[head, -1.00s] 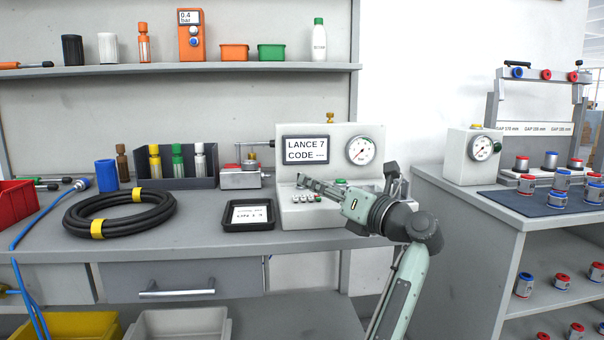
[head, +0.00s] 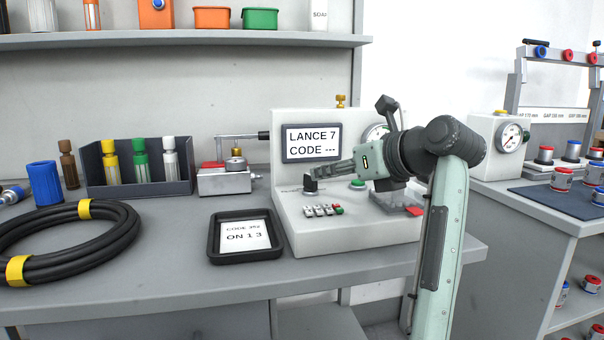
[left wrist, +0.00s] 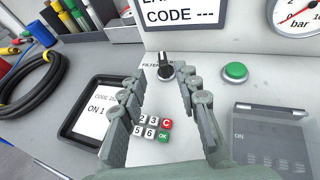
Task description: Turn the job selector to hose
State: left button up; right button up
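The job selector is a black knob (left wrist: 166,70) with a light pointer line, on the grey tester box's sloped panel; it also shows in the head view (head: 310,184). Lettering beside it starts "FILTER", the rest hidden. The tester's display (head: 312,143) reads "LANCE 7 CODE ---". My left gripper (head: 318,176) reaches in from the right over the panel, its fingertips at the knob. In the left wrist view the open fingers (left wrist: 160,76) stand on either side of the knob, with gaps visible; contact cannot be told. My right gripper is not in view.
A keypad (head: 322,210) sits below the knob, and a green button (head: 357,184) to its right. A black tray (head: 215,250) with a code card lies left of the tester. A gauge (head: 377,136) is partly behind my gripper. A hose coil (head: 120,222) lies farther left.

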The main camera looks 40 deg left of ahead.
aim_at(310, 181)
pick_arm(q)
jog(key=shift+w+a, duration=0.2)
jog(key=x, duration=0.7)
jog(key=shift+w+a+f, duration=0.1)
jog(key=shift+a+f, duration=0.1)
jog(key=shift+c, duration=0.3)
grip_shut()
